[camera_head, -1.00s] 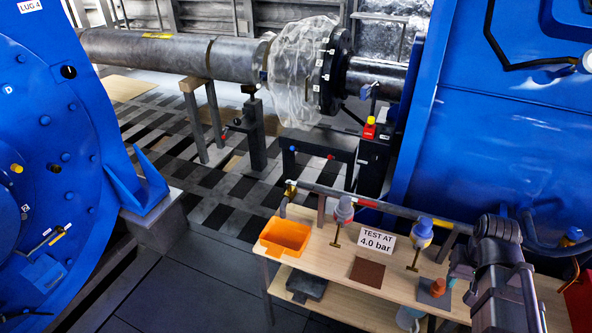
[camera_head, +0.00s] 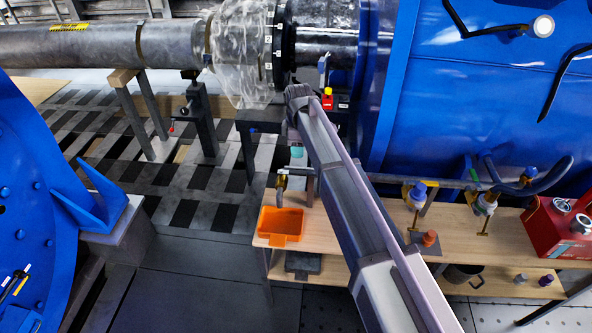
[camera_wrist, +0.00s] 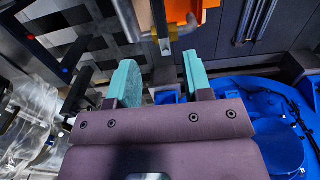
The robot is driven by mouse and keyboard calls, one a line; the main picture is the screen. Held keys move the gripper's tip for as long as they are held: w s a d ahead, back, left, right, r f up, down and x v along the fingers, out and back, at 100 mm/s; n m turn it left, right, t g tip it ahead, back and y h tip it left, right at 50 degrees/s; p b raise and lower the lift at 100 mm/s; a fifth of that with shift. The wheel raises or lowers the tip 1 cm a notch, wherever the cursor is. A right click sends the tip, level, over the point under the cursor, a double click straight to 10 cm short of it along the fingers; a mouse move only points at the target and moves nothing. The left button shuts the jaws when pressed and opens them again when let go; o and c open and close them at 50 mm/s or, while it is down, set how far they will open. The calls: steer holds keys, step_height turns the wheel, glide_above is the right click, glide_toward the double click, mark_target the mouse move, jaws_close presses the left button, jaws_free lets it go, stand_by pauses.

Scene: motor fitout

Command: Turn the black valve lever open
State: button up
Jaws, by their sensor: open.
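A brass valve (camera_head: 281,183) sits at the left end of the grey pipe above the bench, over an orange tray (camera_head: 281,224). I cannot tell the lever's angle for sure. My gripper (camera_wrist: 157,72) is open, with teal finger pads apart and nothing between them. The valve lies beyond the fingertips in the wrist view. In the head view my gripper (camera_head: 297,151) is just above and right of the valve, partly hidden by my arm.
The wooden bench (camera_head: 462,225) carries blue-capped gauges (camera_head: 417,192) and an orange knob (camera_head: 429,238). A red box (camera_head: 556,228) stands at the right. A blue housing (camera_head: 440,100) rises behind. Dark floor lies left of the bench. My arm covers the bench's middle.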

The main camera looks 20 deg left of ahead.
mark_target(299, 172)
step_height(299, 172, down, 10)
steer(key=b, duration=0.9)
steer(key=shift+d+f, duration=0.1)
jaws_close()
